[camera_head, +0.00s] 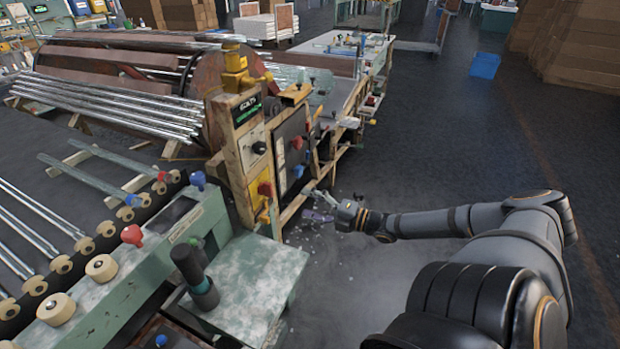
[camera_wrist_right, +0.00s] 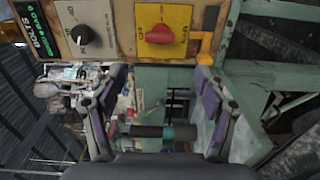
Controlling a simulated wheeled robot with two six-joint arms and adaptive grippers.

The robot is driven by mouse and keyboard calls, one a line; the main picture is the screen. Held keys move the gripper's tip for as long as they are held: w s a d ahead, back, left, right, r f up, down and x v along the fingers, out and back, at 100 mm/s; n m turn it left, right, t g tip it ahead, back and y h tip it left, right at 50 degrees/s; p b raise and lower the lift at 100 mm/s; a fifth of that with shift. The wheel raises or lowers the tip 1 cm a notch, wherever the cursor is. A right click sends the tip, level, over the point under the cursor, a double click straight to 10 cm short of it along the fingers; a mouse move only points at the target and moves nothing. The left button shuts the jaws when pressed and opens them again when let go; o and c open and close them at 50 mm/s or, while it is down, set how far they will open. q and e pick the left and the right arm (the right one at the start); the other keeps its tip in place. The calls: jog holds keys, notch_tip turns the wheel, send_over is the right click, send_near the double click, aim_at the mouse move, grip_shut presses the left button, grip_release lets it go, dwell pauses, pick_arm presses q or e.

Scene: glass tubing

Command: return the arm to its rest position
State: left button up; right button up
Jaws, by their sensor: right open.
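My right arm (camera_head: 440,222) reaches in from the right in the head view. Its gripper (camera_head: 318,207) is at the front of the wooden-framed control panel (camera_head: 243,150), close to the red knob on its yellow plate. In the right wrist view my right gripper (camera_wrist_right: 160,105) is open, with its two fingers apart and nothing between them. The red knob (camera_wrist_right: 161,34) on the yellow plate and a black dial (camera_wrist_right: 83,35) show beyond the fingertips, at the top of that view. Whether the gripper touches the panel cannot be told. My left gripper does not show.
A green machine table (camera_head: 245,275) with a dark upright cylinder (camera_head: 193,272) stands at the lower left. Glass tubes (camera_head: 115,100) lie on a rack behind. A blue bin (camera_head: 485,65) and stacked boxes (camera_head: 585,45) stand far right. The floor right of the panel is mostly clear.

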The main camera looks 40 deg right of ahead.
dwell(0.4)
jog(key=s+d+f+m+g+h+p, duration=0.1)
jog(key=s+d+f+m+h+p, duration=0.1)
jog(key=d+f+m+h, duration=0.25)
jog(key=s+d+f+m+g+h+p, duration=0.1)
jog(key=s+d+f+m+h, duration=0.15)
jog(key=d+f, duration=0.4)
jog(key=s+d+f+m+g+h+p, duration=0.25)
jog(key=s+f+m, duration=0.35)
jog(key=s+f, duration=0.4)
jog(key=s+a+f+m+g+p, duration=0.1)
jog(key=s+a+f+m+g, duration=0.2)
jog(key=s+a+f, duration=0.4)
jog(key=s+a+f+m+g+p, duration=0.1)
jog(key=s+a+f+m+g, duration=0.3)
jog(key=f, duration=0.5)
jog(key=s+a+f+m+g+y+p, duration=0.1)
jog(key=s+a+f+g, duration=0.1)
jog(key=s+a, duration=0.4)
jog(key=s+a+f+m+g+p, duration=0.1)
jog(key=s+a+f, duration=0.3)
jog(key=a, duration=0.6)
jog(key=shift+s+f+g+y, duration=0.35)
jog(key=shift+s+g, duration=0.1)
jog(key=shift+s, duration=0.6)
